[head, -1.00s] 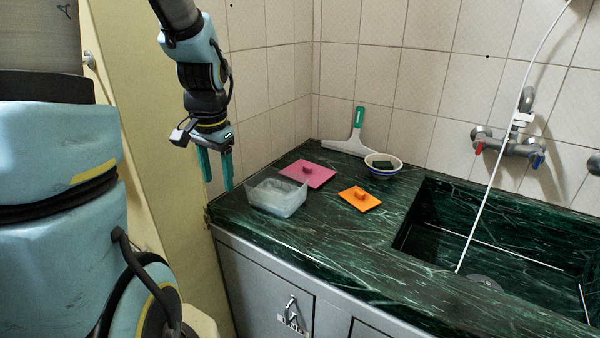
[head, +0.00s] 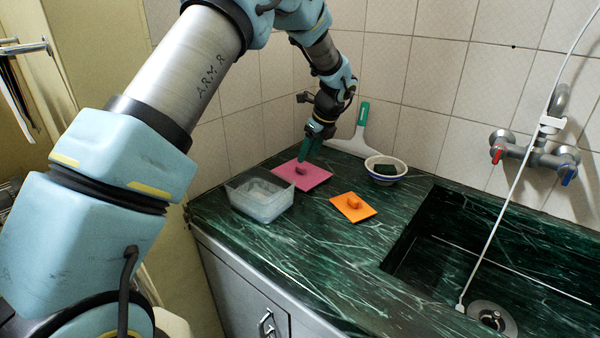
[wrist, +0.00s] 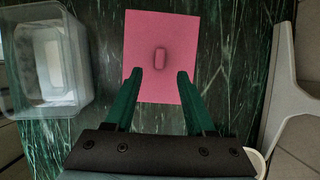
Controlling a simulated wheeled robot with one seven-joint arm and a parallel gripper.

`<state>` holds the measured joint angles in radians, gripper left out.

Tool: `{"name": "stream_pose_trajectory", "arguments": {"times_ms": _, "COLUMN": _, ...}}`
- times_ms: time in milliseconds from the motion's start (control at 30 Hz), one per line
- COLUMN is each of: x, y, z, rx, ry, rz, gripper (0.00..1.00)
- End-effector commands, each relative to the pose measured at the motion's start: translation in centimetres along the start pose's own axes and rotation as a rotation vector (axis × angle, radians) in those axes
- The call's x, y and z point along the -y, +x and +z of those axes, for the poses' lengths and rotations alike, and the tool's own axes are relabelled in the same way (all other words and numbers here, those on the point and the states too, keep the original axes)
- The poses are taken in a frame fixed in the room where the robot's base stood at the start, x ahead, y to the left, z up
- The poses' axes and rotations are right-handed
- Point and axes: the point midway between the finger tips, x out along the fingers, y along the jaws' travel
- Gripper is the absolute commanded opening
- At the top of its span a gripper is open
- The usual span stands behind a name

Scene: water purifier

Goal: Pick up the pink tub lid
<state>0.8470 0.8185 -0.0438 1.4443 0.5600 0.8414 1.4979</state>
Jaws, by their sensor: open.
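The pink tub lid (head: 310,177) lies flat on the green marble counter, behind and to the right of the clear tub. In the wrist view the lid (wrist: 177,50) is a pink rectangle with a small raised knob (wrist: 159,55) at its middle. My gripper (head: 306,158) is above the lid, pointing down. In the wrist view its two green fingers (wrist: 160,75) are apart and empty, with the knob just beyond the gap between their tips. Whether the fingertips touch the lid cannot be told.
The clear tub (head: 262,207) stands left of the lid. An orange lid (head: 353,207) lies to the right, with a bowl (head: 397,178) holding a dark sponge behind it. A squeegee (head: 357,137) leans at the tiled wall. The sink (head: 440,262) opens at right.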

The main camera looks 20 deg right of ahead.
Motion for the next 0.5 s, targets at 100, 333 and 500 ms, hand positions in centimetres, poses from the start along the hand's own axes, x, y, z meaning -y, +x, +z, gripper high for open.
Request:
{"name": "stream_pose_trajectory", "arguments": {"times_ms": 100, "x": -0.1, "y": 0.7, "z": 0.1, "rx": 0.0, "ry": -0.001, "rz": 0.001, "gripper": 0.55}}
{"name": "stream_pose_trajectory", "arguments": {"times_ms": 333, "x": -0.1, "y": 3.3, "z": 0.6, "rx": -0.001, "ry": -0.001, "rz": 0.004, "gripper": 0.55}}
{"name": "stream_pose_trajectory", "arguments": {"times_ms": 500, "x": -0.1, "y": 5.5, "z": 0.5, "rx": 0.0, "ry": -0.001, "rz": 0.002, "gripper": 0.55}}
